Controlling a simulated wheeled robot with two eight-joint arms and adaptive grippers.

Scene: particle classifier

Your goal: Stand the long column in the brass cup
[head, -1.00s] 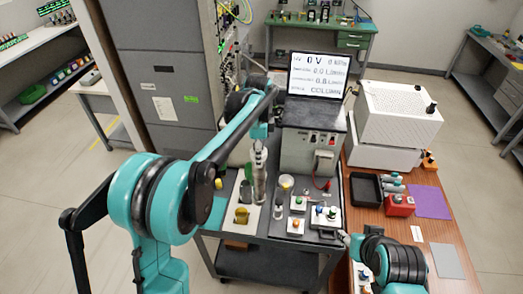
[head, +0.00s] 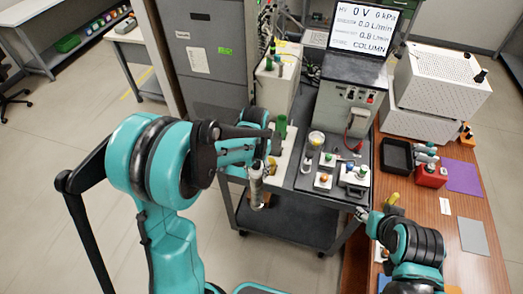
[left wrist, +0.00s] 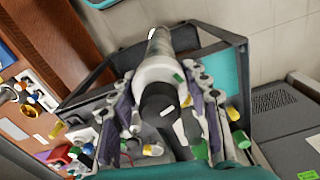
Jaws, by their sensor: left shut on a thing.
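My left gripper (head: 258,164) is shut on the long column (head: 256,190), a slim silver-grey cylinder held about upright. In the head view its lower end hangs in front of the cart's left front edge. In the left wrist view the column's black cap (left wrist: 158,103) and white collar (left wrist: 160,73) are between the fingers (left wrist: 162,118). A small brass-yellow piece (head: 271,166), perhaps the brass cup, shows just behind the column, partly hidden by my gripper. My right gripper (head: 362,213) is near the wooden table's left edge; its fingers are too small to judge.
The dark cart (head: 295,205) carries a green cylinder (head: 281,127), a pale yellow-rimmed beaker (head: 316,139), small white blocks with knobs and a grey instrument (head: 348,97) with a screen. The wooden table (head: 490,205) holds a black tray (head: 396,155) and red box (head: 431,174).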

